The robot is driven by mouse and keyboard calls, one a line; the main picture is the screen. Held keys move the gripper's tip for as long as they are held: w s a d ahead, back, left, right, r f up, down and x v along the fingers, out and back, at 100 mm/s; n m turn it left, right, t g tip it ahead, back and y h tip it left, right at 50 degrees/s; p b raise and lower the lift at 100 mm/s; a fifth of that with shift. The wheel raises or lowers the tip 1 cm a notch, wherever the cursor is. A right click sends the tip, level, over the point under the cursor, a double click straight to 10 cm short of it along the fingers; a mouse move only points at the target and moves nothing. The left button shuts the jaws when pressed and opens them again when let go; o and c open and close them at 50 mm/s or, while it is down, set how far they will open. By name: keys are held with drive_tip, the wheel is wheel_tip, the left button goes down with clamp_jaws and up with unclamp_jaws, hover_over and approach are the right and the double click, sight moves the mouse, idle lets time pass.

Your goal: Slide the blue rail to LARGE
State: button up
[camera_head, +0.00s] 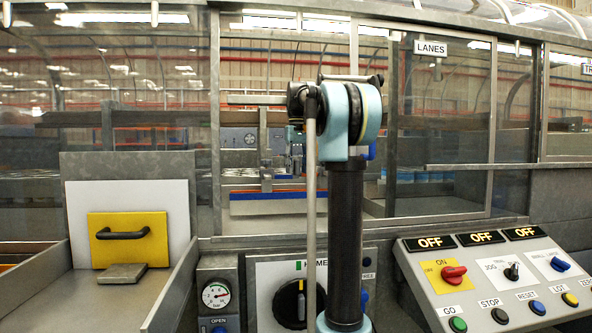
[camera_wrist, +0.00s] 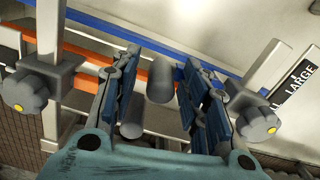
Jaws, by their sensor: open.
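The blue rail (camera_wrist: 112,28) runs slantwise across the upper part of the wrist view, partly hidden behind my fingers. It also shows through the window in the head view (camera_head: 265,208), below an orange rail (camera_head: 265,195). My gripper (camera_wrist: 162,60) is open, one blue-padded finger on each side of two grey cylinders (camera_wrist: 160,82). I cannot tell whether the fingers touch them. A LARGE label (camera_wrist: 298,76) is at the right of the wrist view, with part of another label beside it. In the head view my arm hides much of the gripper.
Grey knobs on clamps stand left (camera_wrist: 22,92) and right (camera_wrist: 257,122) of my fingers. A control panel (camera_head: 490,270) is at the lower right, and a yellow plate with a handle (camera_head: 128,240) at the left.

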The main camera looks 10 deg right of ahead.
clamp_jaws()
drive_tip(key=s, duration=0.6)
drive_tip(key=shift+s, duration=0.15)
idle(0.4)
unclamp_jaws()
wheel_tip(320, 180, up, 12)
idle(0.6)
idle(0.4)
